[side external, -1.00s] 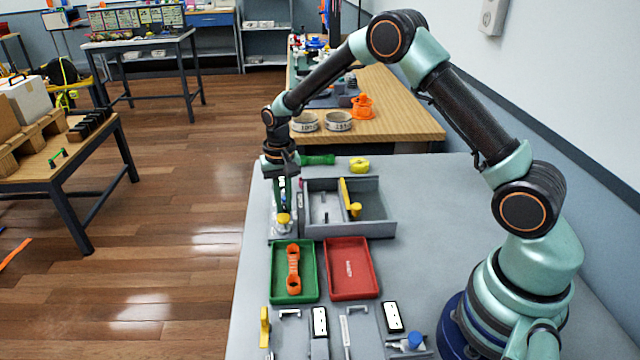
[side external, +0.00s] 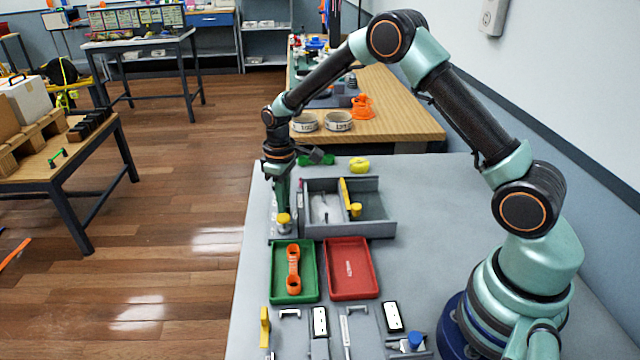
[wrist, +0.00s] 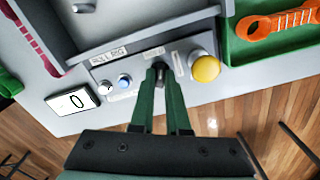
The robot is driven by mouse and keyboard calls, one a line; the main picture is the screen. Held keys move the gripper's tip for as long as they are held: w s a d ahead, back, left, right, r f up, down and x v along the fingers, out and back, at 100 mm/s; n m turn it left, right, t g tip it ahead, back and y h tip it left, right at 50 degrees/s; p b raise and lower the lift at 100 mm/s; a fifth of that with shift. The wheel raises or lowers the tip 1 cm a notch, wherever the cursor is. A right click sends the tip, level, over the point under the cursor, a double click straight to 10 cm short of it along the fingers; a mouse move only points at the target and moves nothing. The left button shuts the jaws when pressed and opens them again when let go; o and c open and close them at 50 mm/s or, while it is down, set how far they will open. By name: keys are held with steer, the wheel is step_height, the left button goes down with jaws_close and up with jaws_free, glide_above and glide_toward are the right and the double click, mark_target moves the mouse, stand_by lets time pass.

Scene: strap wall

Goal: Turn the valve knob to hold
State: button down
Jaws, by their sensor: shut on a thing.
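A grey control panel (wrist: 135,75) lies at the left edge of the bench. My gripper (wrist: 161,76) points down over it, its green fingers closed on a small dark valve knob (wrist: 160,66). The fingertips hide most of the knob, so I cannot read its pointer or setting. A small label lies beside the knob, too blurred to read. In the side view, my gripper (side external: 282,208) stands over the panel, just behind the yellow button (side external: 284,218), and hides the knob.
A grey divided tray (side external: 378,225), green tray (side external: 274,285) with an orange wrench and red tray (side external: 362,290) are nearby.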

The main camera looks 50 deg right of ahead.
steer(key=shift+n, duration=2.3)
steer(key=c, duration=0.9)
jaws_free()
steer(key=shift+r, duration=0.15)
step_height(320, 180, up, 12)
